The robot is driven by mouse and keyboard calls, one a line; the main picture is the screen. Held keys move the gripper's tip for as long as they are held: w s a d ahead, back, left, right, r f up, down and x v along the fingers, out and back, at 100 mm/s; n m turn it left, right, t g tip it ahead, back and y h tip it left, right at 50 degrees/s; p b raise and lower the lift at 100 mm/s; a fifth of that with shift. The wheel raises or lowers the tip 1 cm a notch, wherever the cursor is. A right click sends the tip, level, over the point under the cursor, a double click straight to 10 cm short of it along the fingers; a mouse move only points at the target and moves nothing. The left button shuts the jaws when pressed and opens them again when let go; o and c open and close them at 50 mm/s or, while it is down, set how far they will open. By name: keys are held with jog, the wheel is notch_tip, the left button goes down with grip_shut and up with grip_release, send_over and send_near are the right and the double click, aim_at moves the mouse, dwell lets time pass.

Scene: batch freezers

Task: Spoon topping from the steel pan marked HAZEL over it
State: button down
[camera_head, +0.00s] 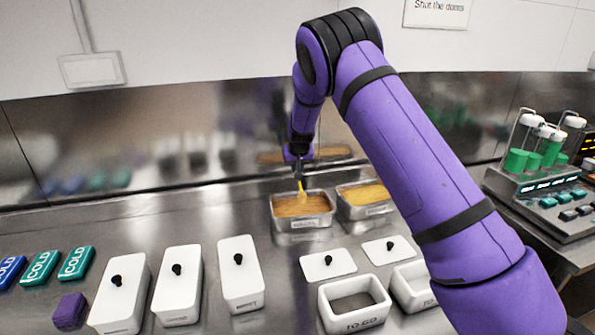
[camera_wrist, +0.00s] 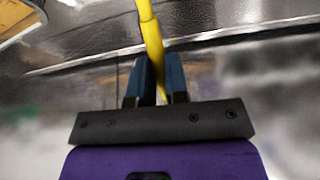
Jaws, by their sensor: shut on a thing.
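My gripper (camera_head: 298,160) is shut on a yellow spoon (camera_head: 302,192) and holds it pointing down above a steel pan (camera_head: 303,223). This pan holds a brown-orange topping, and its front label is too small to read surely. The spoon's lower end is at or just over the topping; I cannot tell whether it touches. In the wrist view the yellow spoon handle (camera_wrist: 149,32) runs up from between my fingers (camera_wrist: 158,78). A second steel pan (camera_head: 367,211) with a more yellow topping stands to the right, its label also unreadable.
White open TO-GO tubs (camera_head: 356,321) stand in front of the pans, with two white lids (camera_head: 328,264) behind them. Lidded white tubs (camera_head: 240,275), COLD packs (camera_head: 75,263) and a purple block (camera_head: 70,312) are to the left. A machine with green cylinders (camera_head: 545,190) stands right.

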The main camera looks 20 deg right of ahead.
jog(key=shift+w+d+r+g, duration=0.15)
jog(key=shift+w+g, duration=0.85)
jog(key=shift+g, duration=0.6)
